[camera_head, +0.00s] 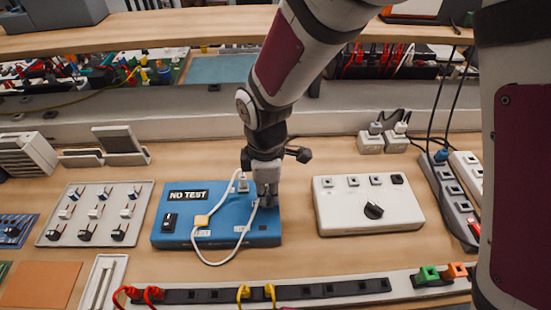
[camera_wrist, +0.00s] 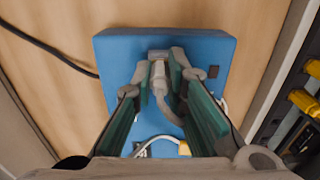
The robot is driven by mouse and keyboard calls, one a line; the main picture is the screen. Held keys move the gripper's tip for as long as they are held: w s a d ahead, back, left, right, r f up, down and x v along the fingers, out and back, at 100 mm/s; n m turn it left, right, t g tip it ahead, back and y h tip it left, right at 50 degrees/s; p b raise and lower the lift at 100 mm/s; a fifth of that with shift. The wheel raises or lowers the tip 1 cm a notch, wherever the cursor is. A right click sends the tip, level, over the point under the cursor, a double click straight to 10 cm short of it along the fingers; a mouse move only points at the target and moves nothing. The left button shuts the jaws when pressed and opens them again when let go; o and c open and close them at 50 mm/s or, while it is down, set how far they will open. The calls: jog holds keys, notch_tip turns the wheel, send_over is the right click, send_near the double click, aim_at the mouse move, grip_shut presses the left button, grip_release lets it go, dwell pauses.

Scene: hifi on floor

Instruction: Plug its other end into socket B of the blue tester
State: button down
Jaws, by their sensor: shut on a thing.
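The blue tester (camera_head: 222,226) lies on the bench, its screen (camera_head: 187,195) reading NO TEST. It also fills the middle of the wrist view (camera_wrist: 118,62). A white cable (camera_head: 236,250) with a yellow tag (camera_head: 202,220) loops over its top and front edge. One pale plug (camera_head: 242,183) stands at the tester's back, left of my gripper. My gripper (camera_head: 266,198) points down over the tester's right part. In the wrist view its fingers (camera_wrist: 160,80) are shut on the cable's other pale plug (camera_wrist: 158,78). The fingers hide the plug's tip and any socket under it; I cannot tell whether it is seated.
A white box with a black knob (camera_head: 368,205) stands to the right, with a gap of bare bench between. A switch panel (camera_head: 95,214) is to the left. A long power strip (camera_head: 260,292) with red and yellow plugs runs in front.

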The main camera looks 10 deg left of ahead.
dwell(0.8)
jog(key=c, duration=1.5)
grip_release()
jog(key=shift+r+p, duration=1.65)
jog(key=shift+r, duration=6.8)
